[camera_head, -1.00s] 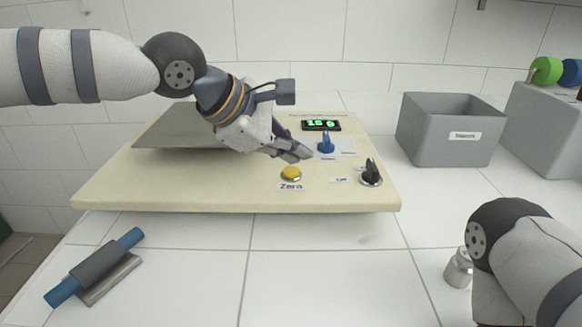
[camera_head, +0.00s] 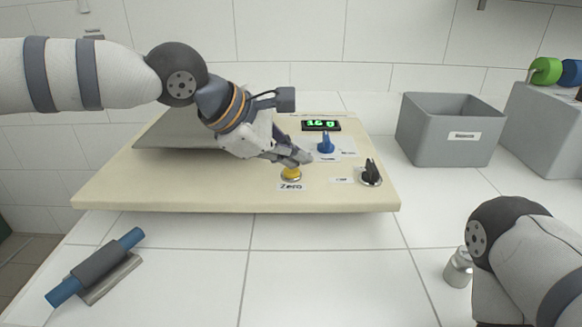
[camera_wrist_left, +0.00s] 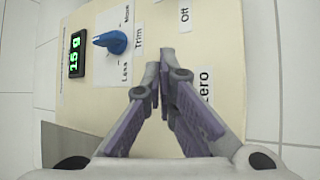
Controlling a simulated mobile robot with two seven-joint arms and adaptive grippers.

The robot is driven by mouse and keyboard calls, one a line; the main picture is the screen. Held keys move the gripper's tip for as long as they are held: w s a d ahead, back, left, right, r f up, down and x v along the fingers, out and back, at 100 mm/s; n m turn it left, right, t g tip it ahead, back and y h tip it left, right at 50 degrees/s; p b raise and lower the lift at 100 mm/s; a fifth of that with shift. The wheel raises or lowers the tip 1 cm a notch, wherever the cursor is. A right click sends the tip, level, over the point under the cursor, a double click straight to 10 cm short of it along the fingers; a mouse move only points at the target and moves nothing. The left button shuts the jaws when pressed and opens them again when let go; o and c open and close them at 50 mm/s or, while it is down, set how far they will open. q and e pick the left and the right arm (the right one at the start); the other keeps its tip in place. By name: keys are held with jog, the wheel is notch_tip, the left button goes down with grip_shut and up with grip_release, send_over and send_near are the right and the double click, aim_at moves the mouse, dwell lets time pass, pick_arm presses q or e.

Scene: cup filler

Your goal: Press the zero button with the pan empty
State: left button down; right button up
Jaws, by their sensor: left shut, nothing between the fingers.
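The yellow zero button (camera_head: 291,174) sits on the cream panel above the "Zero" label (camera_head: 290,187). My left gripper (camera_head: 301,160) is shut and empty, its fingertips over the button and covering its upper part. I cannot tell whether they touch it. In the left wrist view the closed fingers (camera_wrist_left: 164,80) hide the button, with the "Zero" label (camera_wrist_left: 205,85) beside them. The grey metal pan (camera_head: 170,130) is partly behind my left arm; nothing shows on its visible part. My right gripper is out of view.
A blue trim knob (camera_head: 326,143) and a black knob (camera_head: 371,172) stand on the panel right of the button. A grey bin (camera_head: 450,135) stands at the right. A blue-ended roller (camera_head: 97,265) and a metal cylinder (camera_head: 459,268) are on the tiled table. The front middle is clear.

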aim_at(293, 172)
pick_arm(q)
jog(key=shift+f, duration=0.35)
dwell(0.3)
jog(key=shift+r, duration=0.8)
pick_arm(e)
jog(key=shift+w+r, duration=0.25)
pick_arm(q)
jog(key=shift+r+p, duration=0.8)
jog(key=shift+r, duration=2.2)
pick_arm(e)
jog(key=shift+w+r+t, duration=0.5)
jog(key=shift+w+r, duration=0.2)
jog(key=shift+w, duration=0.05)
